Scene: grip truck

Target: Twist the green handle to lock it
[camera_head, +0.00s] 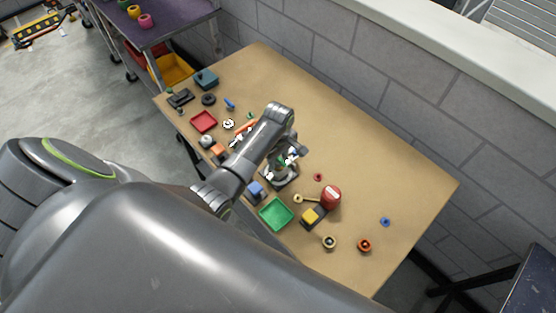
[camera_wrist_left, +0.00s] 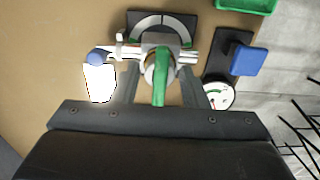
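The green handle (camera_wrist_left: 160,84) sits on a round metal valve body (camera_wrist_left: 150,66) with a pipe across it, in front of a dark base with a grey dial arc (camera_wrist_left: 163,22). In the left wrist view it lies lengthwise between the two fingers of my left gripper (camera_wrist_left: 158,74), with a gap visible on each side. The fingers are apart. In the head view the green handle (camera_head: 282,160) shows small beneath my left gripper (camera_head: 288,157), partly covered by it. My right gripper is not in view.
A blue block on a dark base (camera_wrist_left: 249,61) and a white gauge (camera_wrist_left: 218,95) stand close to the right of the valve. The table's right part is mostly clear.

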